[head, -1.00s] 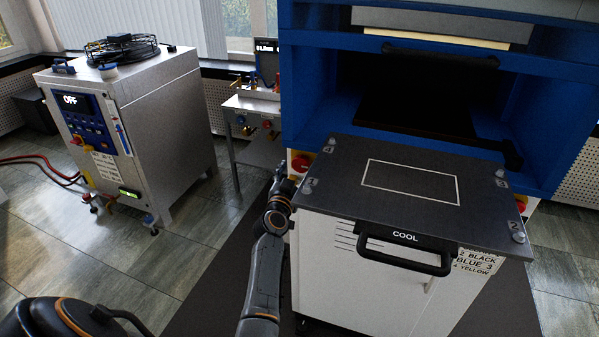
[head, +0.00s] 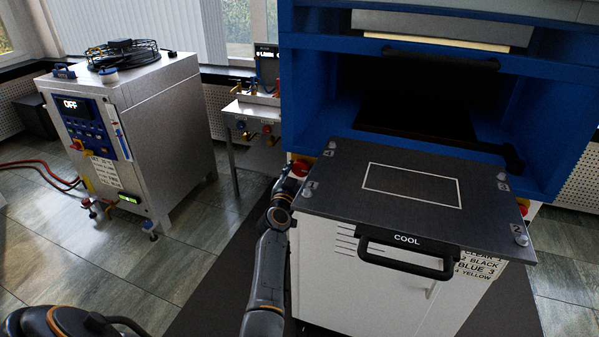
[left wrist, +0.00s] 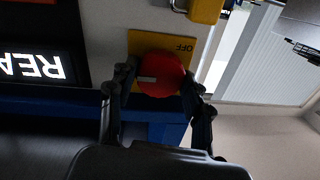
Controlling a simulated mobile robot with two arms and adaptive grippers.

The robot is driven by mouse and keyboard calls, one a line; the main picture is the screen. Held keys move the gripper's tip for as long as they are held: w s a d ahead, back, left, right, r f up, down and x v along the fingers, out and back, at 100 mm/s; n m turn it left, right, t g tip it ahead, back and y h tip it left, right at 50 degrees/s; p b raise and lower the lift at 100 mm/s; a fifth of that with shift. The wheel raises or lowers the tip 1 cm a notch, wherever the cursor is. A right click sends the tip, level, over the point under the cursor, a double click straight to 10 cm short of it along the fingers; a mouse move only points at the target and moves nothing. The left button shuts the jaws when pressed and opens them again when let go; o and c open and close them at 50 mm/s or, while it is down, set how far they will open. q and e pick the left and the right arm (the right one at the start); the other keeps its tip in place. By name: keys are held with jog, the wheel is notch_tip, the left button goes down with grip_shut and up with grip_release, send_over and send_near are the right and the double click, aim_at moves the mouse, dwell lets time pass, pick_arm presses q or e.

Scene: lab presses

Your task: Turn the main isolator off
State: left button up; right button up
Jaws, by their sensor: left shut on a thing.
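The main isolator is a red round knob (left wrist: 165,75) on a yellow plate (left wrist: 140,42) in the left wrist view. The plate shows OFF upside down at upper right of the knob. A pale mark on the knob lies towards its left side. My left gripper (left wrist: 159,84) has a finger on each side of the knob and is shut on it. In the head view the red knob (head: 301,167) shows at the blue press's lower left, with my left gripper (head: 292,180) at it, its fingertips hard to make out. My right gripper is not in view.
A trolley with a dark top (head: 330,195) and a COOL handle stands close right of my left arm. The blue press (head: 310,100) rises behind it. A grey cabinet (head: 165,130) showing OFF stands at left, with free floor (head: 195,215) before it.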

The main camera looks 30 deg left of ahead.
pick_arm(q)
jog(key=n+p, duration=0.1)
jog(key=n, duration=0.2)
jog(key=shift+r+n, duration=0.1)
jog(key=shift+n, duration=0.2)
jog(key=n+p, duration=0.1)
jog(key=n, duration=0.3)
jog(key=shift+p, duration=0.4)
jog(key=n, duration=0.2)
jog(key=n+p, duration=0.1)
jog(key=n, duration=0.2)
jog(key=shift+a+g+h, duration=0.1)
jog(key=shift+g+h, duration=0.2)
jog(key=shift+h, duration=0.1)
jog(key=shift+n, duration=2.2)
jog(key=shift+h, duration=0.3)
jog(key=o, duration=1.2)
jog(key=shift+c, duration=0.2)
